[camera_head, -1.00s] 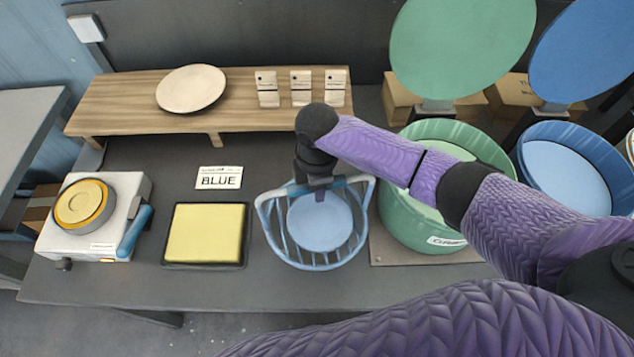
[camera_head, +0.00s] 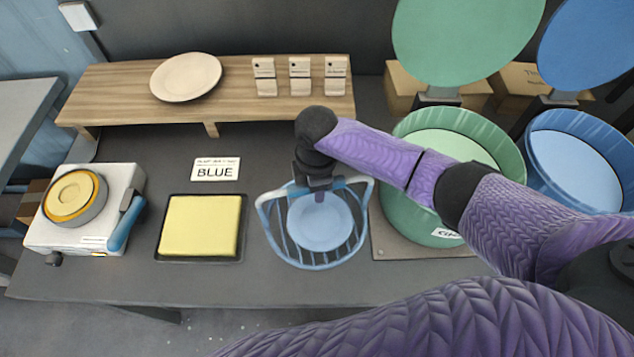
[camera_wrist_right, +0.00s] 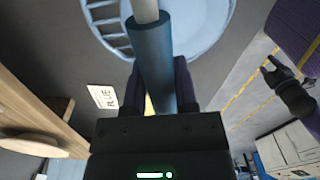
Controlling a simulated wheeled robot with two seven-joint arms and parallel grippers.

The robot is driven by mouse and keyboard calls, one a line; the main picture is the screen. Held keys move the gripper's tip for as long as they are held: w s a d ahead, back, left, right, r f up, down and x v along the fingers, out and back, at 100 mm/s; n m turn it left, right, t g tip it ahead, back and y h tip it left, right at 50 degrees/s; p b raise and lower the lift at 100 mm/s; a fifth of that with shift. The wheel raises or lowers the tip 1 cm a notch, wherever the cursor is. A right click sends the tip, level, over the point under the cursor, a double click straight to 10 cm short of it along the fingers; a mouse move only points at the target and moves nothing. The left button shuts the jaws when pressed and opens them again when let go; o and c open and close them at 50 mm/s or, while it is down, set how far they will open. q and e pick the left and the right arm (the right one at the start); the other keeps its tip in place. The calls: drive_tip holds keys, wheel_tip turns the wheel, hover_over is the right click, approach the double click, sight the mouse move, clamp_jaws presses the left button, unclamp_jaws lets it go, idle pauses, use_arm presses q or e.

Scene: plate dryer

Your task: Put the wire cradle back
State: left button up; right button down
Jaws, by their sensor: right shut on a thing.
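The wire cradle (camera_head: 286,236) is a pale blue open basket of curved wires with a round pale blue disc (camera_head: 320,221) within its outline. Whether the disc is a loose plate or the cradle's own floor I cannot tell. My right gripper (camera_head: 319,192) is shut on the cradle's handle at its far rim. In the right wrist view the gripper (camera_wrist_right: 158,95) closes around the thick blue grip (camera_wrist_right: 150,50), with part of the cradle beyond. The cradle appears over the dark counter; the gap beneath is unclear.
A green tub (camera_head: 401,217) and a blue tub (camera_head: 549,150) with raised lids stand right of the cradle. A yellow pad (camera_head: 199,226), a BLUE card (camera_head: 215,169) and a white device (camera_head: 117,194) are left. A wooden shelf (camera_head: 225,101) holds a plate (camera_head: 186,77).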

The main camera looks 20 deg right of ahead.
drive_tip(key=shift+f, duration=0.1)
drive_tip(key=c, duration=0.7)
unclamp_jaws()
drive_tip(key=o, duration=0.4)
